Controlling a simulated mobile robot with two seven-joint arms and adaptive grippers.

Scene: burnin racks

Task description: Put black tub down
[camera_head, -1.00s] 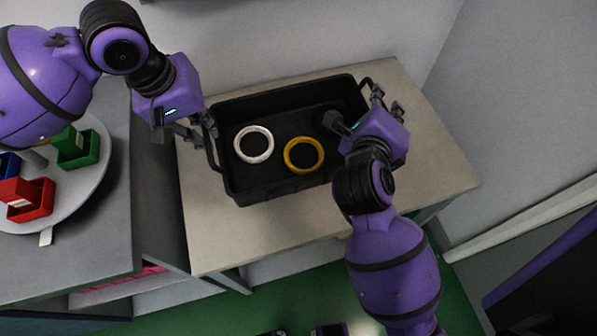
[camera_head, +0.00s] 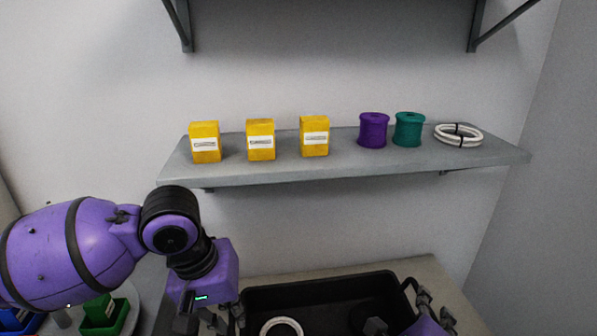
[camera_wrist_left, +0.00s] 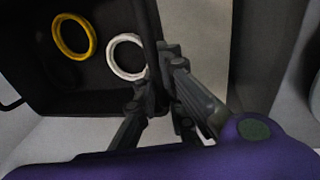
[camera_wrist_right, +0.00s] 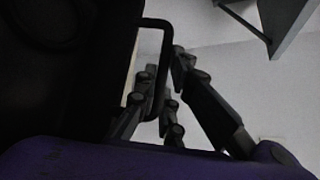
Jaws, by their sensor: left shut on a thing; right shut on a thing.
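The black tub (camera_head: 318,286) is at the bottom of the head view, over the beige table, with its near part cut off. I cannot tell whether its base touches the tabletop. A white ring (camera_head: 282,326) lies inside; a yellow ring (camera_wrist_left: 73,37) shows beside it in the left wrist view. My left gripper (camera_head: 222,314) is shut on the tub's left end, its contact partly hidden. My right gripper (camera_head: 428,300) is shut on the right-end handle, and the right wrist view shows its fingers around that black handle (camera_wrist_right: 152,22).
The beige table (camera_head: 447,287) shows bare to the right of the tub. Above it, a grey wall shelf (camera_head: 350,167) holds yellow boxes (camera_head: 260,140), a purple spool (camera_head: 373,130), a teal spool (camera_head: 408,129) and white coiled cable (camera_head: 458,135). Green bins (camera_head: 103,313) stand at lower left.

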